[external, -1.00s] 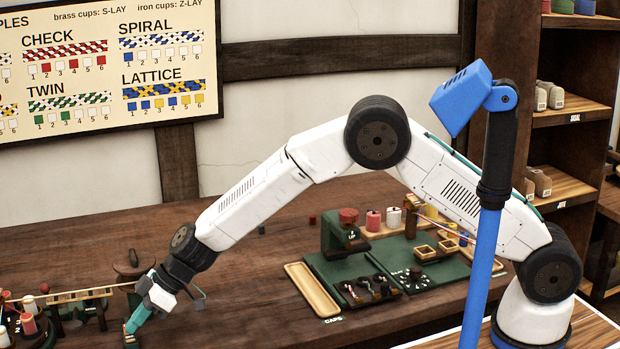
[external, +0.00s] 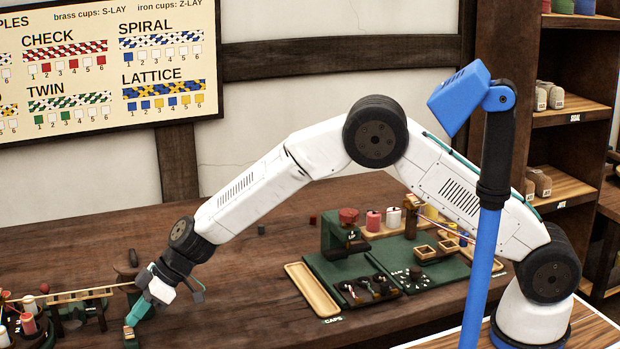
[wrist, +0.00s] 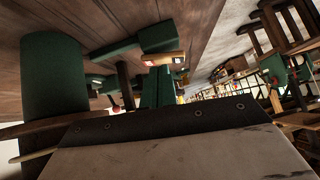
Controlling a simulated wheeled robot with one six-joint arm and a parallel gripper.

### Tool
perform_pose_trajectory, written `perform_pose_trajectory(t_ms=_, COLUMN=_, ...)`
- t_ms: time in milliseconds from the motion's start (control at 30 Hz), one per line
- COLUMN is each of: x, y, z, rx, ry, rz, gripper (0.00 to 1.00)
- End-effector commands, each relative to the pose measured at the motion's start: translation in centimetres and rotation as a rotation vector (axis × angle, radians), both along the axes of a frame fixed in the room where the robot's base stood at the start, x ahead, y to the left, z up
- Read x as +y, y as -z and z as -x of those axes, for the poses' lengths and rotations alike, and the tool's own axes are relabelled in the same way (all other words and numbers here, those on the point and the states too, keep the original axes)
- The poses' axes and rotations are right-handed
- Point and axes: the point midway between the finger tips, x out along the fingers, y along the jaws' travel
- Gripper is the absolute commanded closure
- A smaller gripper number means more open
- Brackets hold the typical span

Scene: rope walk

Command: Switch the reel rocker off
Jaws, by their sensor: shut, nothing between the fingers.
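My gripper (external: 139,312) is shut and empty, pointing down at the far left of the bench. A large green cylinder (wrist: 55,75), perhaps the reel, stands at the left of the wrist view.
A rope machine with red and white bobbins (external: 30,318) and a stretched cord (external: 95,293) stands left of my gripper. A dark upright post (external: 130,262) is behind it. A wooden tray (external: 311,290) and green stations are to the right. The bench between is mostly clear.

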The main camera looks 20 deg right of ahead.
Motion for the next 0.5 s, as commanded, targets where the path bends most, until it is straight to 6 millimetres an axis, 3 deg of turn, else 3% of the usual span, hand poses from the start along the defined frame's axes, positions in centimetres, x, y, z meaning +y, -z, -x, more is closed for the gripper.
perform_pose_trajectory(t_ms=133, x=0.1, y=-3.8, z=-0.2, rx=-0.005, ry=-0.004, rz=-0.012, gripper=1.0)
perform_pose_trajectory(t_ms=500, x=-5.4, y=-9.3, z=-0.8, rx=-0.003, ry=-0.003, rz=-0.015, gripper=1.0)
